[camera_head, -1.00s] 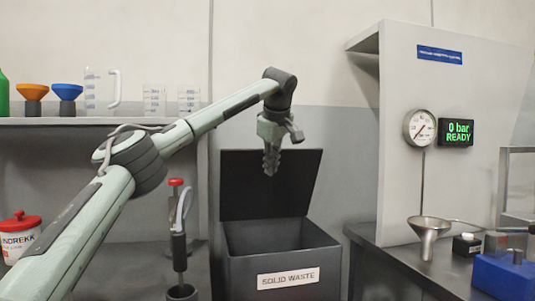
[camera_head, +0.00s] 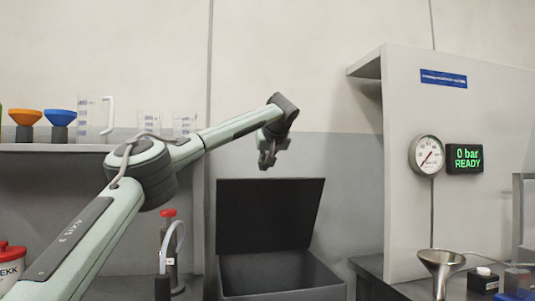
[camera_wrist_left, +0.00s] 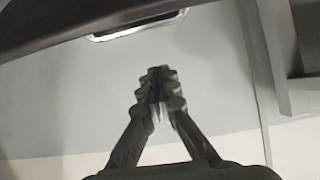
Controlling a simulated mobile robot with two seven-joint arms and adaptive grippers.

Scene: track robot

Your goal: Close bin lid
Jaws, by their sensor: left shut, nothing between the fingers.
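The bin is a dark grey box (camera_head: 282,275) low in the middle of the head view. Its black lid (camera_head: 268,214) stands open, raised at the back, and the opening faces up. The lower front of the bin is cut off by the picture's bottom edge. My left gripper (camera_head: 266,164) hangs above the lid's top edge in the head view, apart from it as far as I can tell. Its fingers are shut and empty. In the left wrist view the fingertips (camera_wrist_left: 160,75) meet, with a pale wall behind. My right gripper is not in view.
A shelf (camera_head: 60,147) with an orange funnel, a blue funnel and clear beakers is at the left. A grey panel at the right carries a round gauge (camera_head: 426,155) and a green display (camera_head: 464,158). A metal funnel (camera_head: 441,262) stands on the right bench.

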